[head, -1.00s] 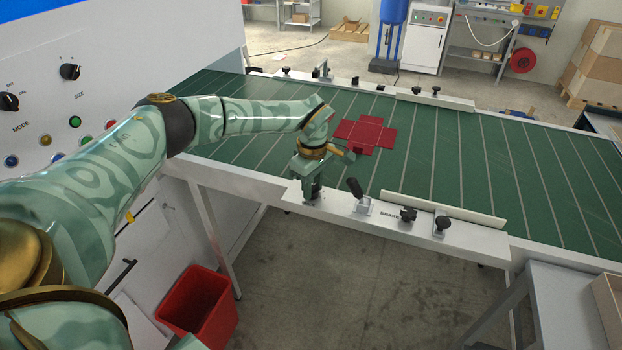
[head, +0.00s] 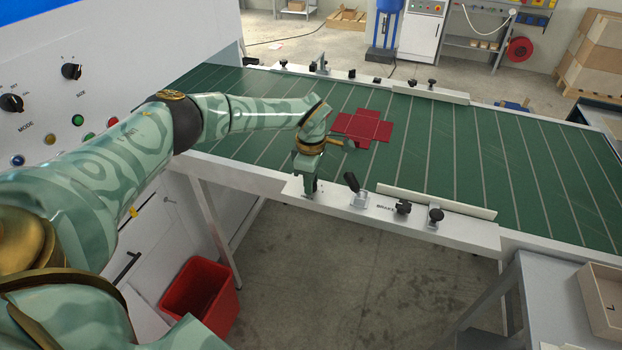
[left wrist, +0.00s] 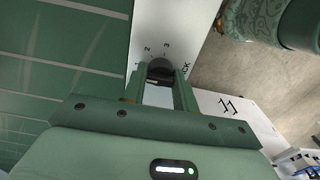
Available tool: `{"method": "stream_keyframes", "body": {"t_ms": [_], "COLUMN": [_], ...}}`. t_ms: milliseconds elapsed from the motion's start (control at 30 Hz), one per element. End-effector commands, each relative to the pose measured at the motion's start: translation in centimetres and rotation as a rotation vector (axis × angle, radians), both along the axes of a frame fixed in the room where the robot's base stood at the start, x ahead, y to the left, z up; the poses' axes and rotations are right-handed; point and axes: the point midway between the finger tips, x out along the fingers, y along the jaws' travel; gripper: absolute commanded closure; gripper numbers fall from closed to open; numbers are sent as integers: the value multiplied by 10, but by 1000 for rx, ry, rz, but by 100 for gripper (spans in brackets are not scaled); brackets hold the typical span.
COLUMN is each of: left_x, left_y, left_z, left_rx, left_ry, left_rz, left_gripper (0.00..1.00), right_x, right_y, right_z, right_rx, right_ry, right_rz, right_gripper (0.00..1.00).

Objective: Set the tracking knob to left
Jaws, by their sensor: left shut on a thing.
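A dark round knob (left wrist: 160,70) sits on the white rail in the left wrist view, with the figures 2 and 3 beside it and part of a label ending in "CK". My left gripper (left wrist: 159,88) is shut on this knob, one green finger on each side. In the head view my left gripper (head: 310,188) points down at the left end of the conveyor's front rail (head: 455,230). There the knob is hidden by the gripper. Which way the knob points I cannot tell. My right gripper is not in view.
Right of my gripper on the rail stand a black-handled lever (head: 352,183) and two black knobs (head: 403,207) (head: 436,214). A red cross-shaped blank (head: 362,127) lies on the green belt (head: 470,160). A red bin (head: 201,295) stands below on the floor.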

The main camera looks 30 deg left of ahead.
Motion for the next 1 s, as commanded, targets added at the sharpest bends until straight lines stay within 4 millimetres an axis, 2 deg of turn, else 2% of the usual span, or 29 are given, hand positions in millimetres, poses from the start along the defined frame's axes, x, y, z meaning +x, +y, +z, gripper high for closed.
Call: {"method": "stream_keyframes", "body": {"t_ms": [100,133,200,567,667,767,1000], "left_x": [1,1,1,1,1,1,1], "left_y": [0,0,0,0,1,0,0], "left_z": [1,1,1,6,21,45,111], "left_rx": [-1,-1,-1,0,0,1,1], "left_ry": [-1,-1,-1,-2,-4,-6,-6], "left_rz": [0,0,0,-2,-1,-1,-2], "left_gripper": [94,69,50,50,50,50,50], "right_x": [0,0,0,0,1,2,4], "right_y": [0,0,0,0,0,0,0], "right_z": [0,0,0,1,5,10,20], "right_rx": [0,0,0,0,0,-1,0], "right_ry": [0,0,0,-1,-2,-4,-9], "right_rz": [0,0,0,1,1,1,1], "right_gripper": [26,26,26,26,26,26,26]}}
